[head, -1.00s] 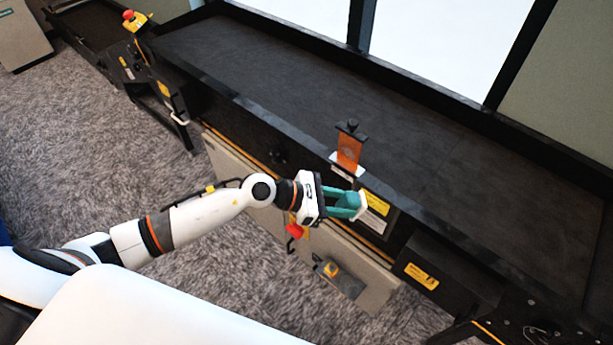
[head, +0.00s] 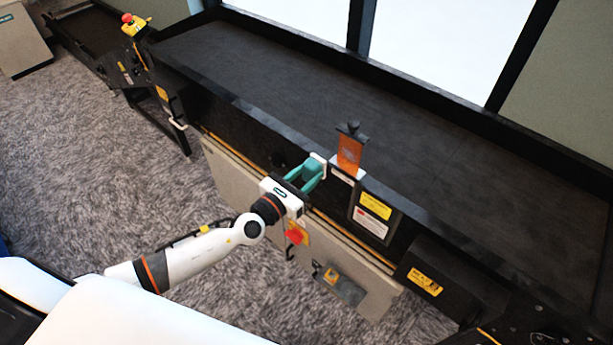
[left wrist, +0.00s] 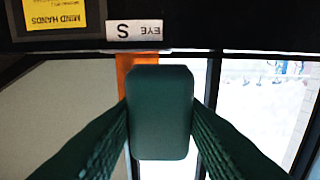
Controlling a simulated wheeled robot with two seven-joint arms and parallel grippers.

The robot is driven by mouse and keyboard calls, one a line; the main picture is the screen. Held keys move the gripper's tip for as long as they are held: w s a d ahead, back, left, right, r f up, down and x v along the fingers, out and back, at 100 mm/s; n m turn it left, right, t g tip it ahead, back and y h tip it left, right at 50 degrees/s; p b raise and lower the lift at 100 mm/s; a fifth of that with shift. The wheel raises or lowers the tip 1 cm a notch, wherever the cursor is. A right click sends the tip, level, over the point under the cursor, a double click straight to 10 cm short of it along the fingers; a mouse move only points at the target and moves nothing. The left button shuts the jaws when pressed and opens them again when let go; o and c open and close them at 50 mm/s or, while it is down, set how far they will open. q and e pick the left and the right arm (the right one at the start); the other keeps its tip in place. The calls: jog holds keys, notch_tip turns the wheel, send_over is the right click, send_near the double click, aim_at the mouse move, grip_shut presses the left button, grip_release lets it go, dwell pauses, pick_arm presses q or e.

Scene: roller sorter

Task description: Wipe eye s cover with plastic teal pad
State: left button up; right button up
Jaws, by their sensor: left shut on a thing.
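The eye S cover (head: 350,153) is an orange, upright plate with a dark knob on top, on the conveyor's near rail. A white "EYE S" label (left wrist: 133,31) shows upside down in the left wrist view, beside part of the orange cover (left wrist: 124,78). My left gripper (head: 312,173) has teal fingers and is shut on the teal pad (left wrist: 160,112), a rounded block that hides part of the cover in the left wrist view. In the head view a pale piece shows at the fingertips, just left of the cover. Contact with the cover cannot be told. My right gripper is not in view.
The black conveyor bed (head: 300,95) behind the rail is empty. Below the rail are a yellow warning label (head: 376,206), a red knob (head: 294,236) and a black box (head: 432,268). A red emergency button (head: 127,18) stands at the far left.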

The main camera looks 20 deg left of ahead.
aim_at(323, 161)
pick_arm(q)
jog(key=shift+x, duration=2.85)
jog(key=shift+w, duration=0.1)
jog(key=shift+b+x, duration=0.35)
jog(key=shift+x, duration=0.45)
